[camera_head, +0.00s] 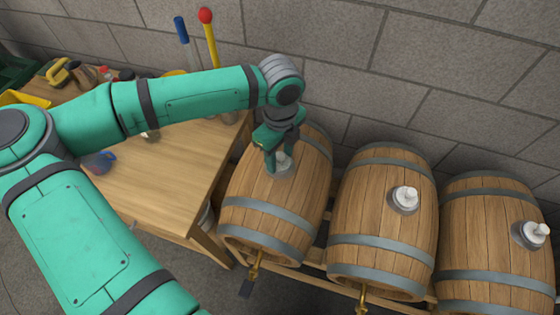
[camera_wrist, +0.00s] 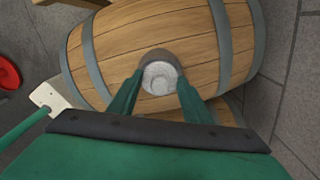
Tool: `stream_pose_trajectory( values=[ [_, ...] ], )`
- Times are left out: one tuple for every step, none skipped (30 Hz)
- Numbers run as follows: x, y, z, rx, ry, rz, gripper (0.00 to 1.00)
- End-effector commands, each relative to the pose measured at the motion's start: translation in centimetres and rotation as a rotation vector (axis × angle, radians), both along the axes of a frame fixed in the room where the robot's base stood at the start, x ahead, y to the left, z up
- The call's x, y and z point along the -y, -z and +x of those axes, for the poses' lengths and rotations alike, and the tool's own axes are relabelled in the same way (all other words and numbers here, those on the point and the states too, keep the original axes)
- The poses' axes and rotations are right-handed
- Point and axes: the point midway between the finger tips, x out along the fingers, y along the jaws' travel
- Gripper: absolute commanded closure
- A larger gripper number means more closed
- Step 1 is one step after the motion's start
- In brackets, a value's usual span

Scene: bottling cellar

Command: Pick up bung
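A white bung (camera_head: 283,160) sits in the top of the left barrel (camera_head: 262,213), partly hidden behind my gripper. My gripper (camera_head: 277,165) is above that barrel and points down at the bung. In the wrist view the bung (camera_wrist: 160,78) is a pale round top in a dark collar on the barrel (camera_wrist: 150,35). My gripper's fingers (camera_wrist: 158,92) stand apart on either side of it, with a gap to each side. Whether the fingertips touch the collar I cannot tell. A second bung (camera_head: 406,197) is in the middle barrel and a third (camera_head: 537,230) is in the right barrel.
The middle barrel (camera_head: 381,232) and right barrel (camera_head: 497,260) lie beside the left one on a wooden rack. A wooden table (camera_head: 160,185) with tools stands at left, close to the left barrel. A stone wall (camera_head: 430,60) rises behind. Brass taps (camera_head: 362,297) stick out in front.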

Motion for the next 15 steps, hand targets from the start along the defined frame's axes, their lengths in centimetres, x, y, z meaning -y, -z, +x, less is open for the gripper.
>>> stream_pose_trajectory(
  values=[
    [-0.02,-0.01,0.01,0.000,-0.001,0.000,0.78],
    [-0.02,-0.01,0.01,0.000,-0.001,0.000,0.78],
    [-0.04,-0.01,0.00,0.000,-0.001,0.000,0.78],
    [-0.04,-0.01,0.00,0.000,-0.001,0.000,0.78],
    [-0.04,-0.02,0.01,0.000,-0.001,0.000,0.78],
    [-0.04,-0.02,0.01,0.000,-0.001,0.000,0.78],
    [-0.04,-0.02,0.02,0.000,-0.001,0.000,0.78],
    [-0.04,-0.02,0.02,0.000,-0.001,0.000,0.78],
    [-0.04,-0.02,0.02,0.000,-0.001,0.000,0.78],
    [-0.04,-0.03,0.02,0.001,-0.001,0.001,0.78],
    [-0.03,-0.05,0.03,0.001,-0.001,0.001,0.78],
    [-0.02,-0.11,0.03,0.001,-0.001,0.001,0.78],
    [-0.02,-0.19,0.04,0.001,0.000,0.001,0.78],
    [-0.03,-0.29,0.06,0.001,0.000,0.002,0.78],
    [-0.04,-0.48,0.07,0.002,0.000,0.001,0.78]
  ],
)
